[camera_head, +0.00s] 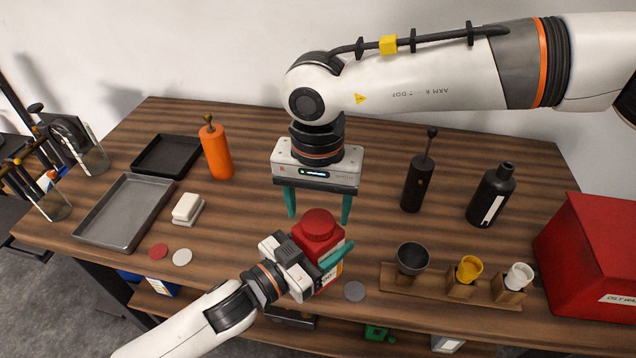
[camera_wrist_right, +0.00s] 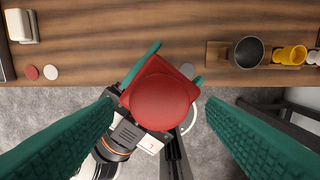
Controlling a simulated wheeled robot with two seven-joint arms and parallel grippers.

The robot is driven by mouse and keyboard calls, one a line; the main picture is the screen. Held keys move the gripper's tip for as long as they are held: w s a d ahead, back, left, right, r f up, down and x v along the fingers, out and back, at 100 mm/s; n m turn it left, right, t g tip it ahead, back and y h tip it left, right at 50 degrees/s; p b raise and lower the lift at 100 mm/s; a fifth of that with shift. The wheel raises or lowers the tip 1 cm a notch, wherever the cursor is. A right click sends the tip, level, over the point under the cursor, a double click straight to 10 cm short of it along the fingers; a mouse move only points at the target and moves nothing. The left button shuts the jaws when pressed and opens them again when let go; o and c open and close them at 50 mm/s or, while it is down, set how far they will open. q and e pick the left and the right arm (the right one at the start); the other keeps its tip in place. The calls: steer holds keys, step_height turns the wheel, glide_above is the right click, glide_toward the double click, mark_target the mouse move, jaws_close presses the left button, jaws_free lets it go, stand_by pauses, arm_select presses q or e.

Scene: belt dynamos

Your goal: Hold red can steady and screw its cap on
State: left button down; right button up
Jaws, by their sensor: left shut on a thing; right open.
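The red can (camera_head: 330,247) is upright near the table's front edge. My left gripper (camera_head: 322,262) is shut on its body, with teal fingers around it. The round red cap (camera_head: 318,223) sits on top of the can; how far it is threaded cannot be told. In the right wrist view the cap (camera_wrist_right: 161,101) covers the middle of the can's squarish top (camera_wrist_right: 158,72). My right gripper (camera_head: 318,213) points down above the cap. Its fingers are open on either side, apart from the cap, and hold nothing.
A wooden rack (camera_head: 440,288) with small cups stands right of the can, and a red box (camera_head: 590,260) at the far right. Black bottle (camera_head: 490,195), black grinder-like cylinder (camera_head: 418,183) and orange bottle (camera_head: 216,150) stand behind. A grey tray (camera_head: 112,237) lies left.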

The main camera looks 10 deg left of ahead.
steer(key=shift+f, duration=1.2)
